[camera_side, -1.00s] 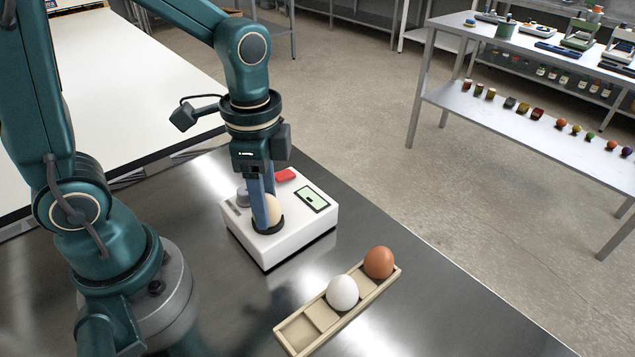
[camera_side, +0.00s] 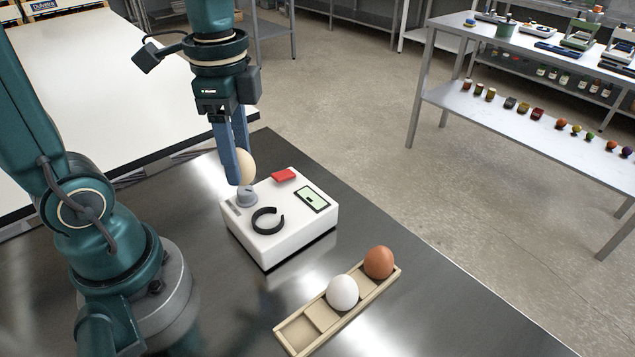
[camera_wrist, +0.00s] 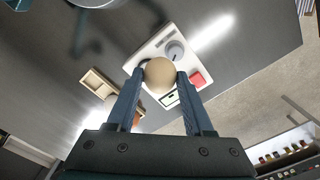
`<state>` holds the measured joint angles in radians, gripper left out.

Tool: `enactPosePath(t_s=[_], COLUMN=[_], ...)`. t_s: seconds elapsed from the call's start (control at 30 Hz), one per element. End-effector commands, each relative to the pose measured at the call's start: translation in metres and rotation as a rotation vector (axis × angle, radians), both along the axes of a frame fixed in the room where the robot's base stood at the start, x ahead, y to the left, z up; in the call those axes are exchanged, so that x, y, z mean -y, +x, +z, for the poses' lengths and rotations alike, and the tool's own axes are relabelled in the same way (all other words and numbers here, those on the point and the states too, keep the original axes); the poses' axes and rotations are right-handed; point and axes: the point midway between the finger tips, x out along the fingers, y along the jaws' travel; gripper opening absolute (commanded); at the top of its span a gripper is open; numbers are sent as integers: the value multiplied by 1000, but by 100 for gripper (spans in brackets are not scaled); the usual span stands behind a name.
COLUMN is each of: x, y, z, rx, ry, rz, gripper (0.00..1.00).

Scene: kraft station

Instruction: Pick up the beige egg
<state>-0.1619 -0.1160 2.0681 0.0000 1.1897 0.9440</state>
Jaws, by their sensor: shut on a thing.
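The beige egg (camera_side: 242,167) is between the blue fingers of my gripper (camera_side: 236,165), which is shut on it. In the side view it is held up in the air, above the back left part of the white device, with one finger hiding part of it. In the wrist view the beige egg (camera_wrist: 160,74) shows between the two fingertips of my gripper (camera_wrist: 160,78), over the device.
The white device (camera_side: 290,225) has an empty black ring holder (camera_side: 267,220), a grey knob (camera_side: 246,196), a red button (camera_side: 284,176) and a display (camera_side: 312,199). A wooden tray (camera_side: 299,333) holds a white egg (camera_side: 342,292) and a brown egg (camera_side: 379,262); its near compartment is empty.

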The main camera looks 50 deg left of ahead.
Motion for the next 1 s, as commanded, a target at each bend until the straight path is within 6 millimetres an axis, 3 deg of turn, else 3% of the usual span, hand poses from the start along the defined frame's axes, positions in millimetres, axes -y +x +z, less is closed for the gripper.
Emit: enactPosePath(t_s=[0.2, 0.5, 0.77, 0.87, 1.0], x=[-36, -67, -78, -80, -63], y=[-11, -21, -18, -9, 11], z=[23, 42, 46, 44, 35], rx=[4, 2, -1, -2, -2], ry=[1, 1, -1, -2, -2], rz=[10, 3, -83, -196, -453], gripper=[21, 21, 21, 21, 21])
